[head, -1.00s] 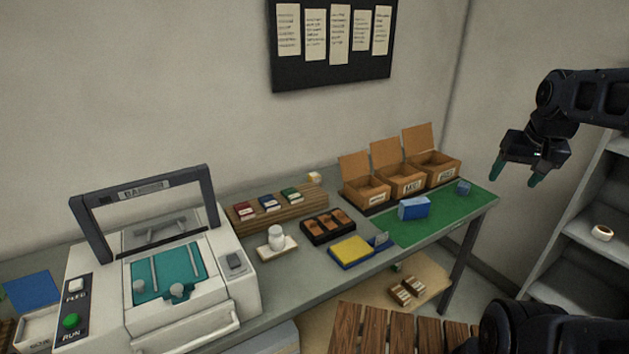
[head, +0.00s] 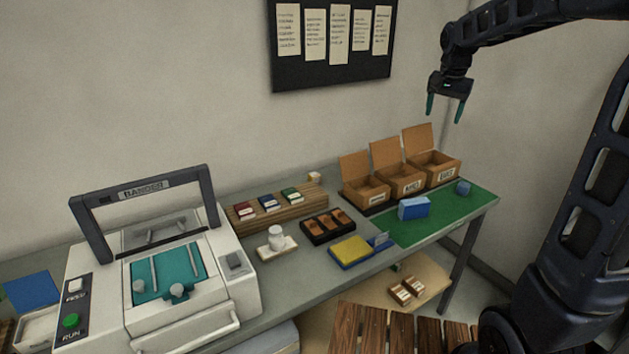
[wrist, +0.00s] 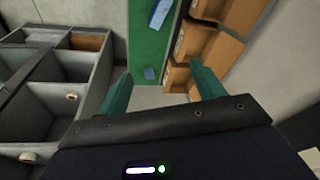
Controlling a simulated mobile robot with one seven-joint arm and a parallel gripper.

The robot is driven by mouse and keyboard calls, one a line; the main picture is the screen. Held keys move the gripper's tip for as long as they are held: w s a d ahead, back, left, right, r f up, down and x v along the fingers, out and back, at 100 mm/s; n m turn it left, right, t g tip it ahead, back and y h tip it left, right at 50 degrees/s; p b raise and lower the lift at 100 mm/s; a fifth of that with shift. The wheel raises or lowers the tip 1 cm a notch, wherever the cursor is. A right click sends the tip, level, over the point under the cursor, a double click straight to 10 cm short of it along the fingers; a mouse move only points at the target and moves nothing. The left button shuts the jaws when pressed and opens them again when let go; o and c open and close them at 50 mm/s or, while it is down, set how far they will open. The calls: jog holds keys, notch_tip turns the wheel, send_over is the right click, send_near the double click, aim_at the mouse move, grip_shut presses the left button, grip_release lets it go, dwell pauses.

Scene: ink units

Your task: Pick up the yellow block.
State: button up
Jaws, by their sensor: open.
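A flat yellow pad (head: 351,248) lies in a blue open case near the front edge of the bench, in the head view. A small cream and orange thing (head: 314,177) sits at the back by the wooden rack, too small to make out. No other yellow block is clear. My gripper (head: 445,108) is open and empty, high above the open cardboard boxes, well up and to the right of the yellow pad. In the wrist view my gripper (wrist: 163,85) has its fingers apart with nothing between them; no yellow block shows there.
A green mat (head: 440,224) bears a blue box (head: 413,208) and a small blue cube (head: 463,188). Open cardboard boxes (head: 401,180) stand behind it. A black tray (head: 328,240), white jar (head: 276,239) and banding machine (head: 222,300) stand leftward. Grey shelves (wrist: 50,92) show in the wrist view.

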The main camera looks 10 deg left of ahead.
jog(key=w+a+f+m, duration=0.2)
jog(key=w+a+f, duration=0.2)
jog(key=w+a, duration=0.65)
jog(key=m+h, duration=0.3)
send_near(314, 174)
jog(key=x, duration=0.3)
jog(key=a+x, duration=0.1)
jog(key=x, duration=0.1)
jog(key=shift+s+d+f, duration=0.15)
jog(key=shift+s+f, duration=0.2)
jog(key=shift+f, duration=0.2)
jog(key=shift+w+d+x, duration=0.1)
jog(key=shift+d+x, duration=0.1)
jog(key=shift+x, duration=1.15)
jog(key=shift+w+d+x, duration=0.15)
jog(key=shift+d+x, duration=0.05)
jog(key=shift+x, duration=1.2)
jog(key=shift+r, duration=0.25)
jog(key=c, duration=1.1)
jog(key=shift+o, duration=0.2)
jog(key=shift+r, duration=0.1)
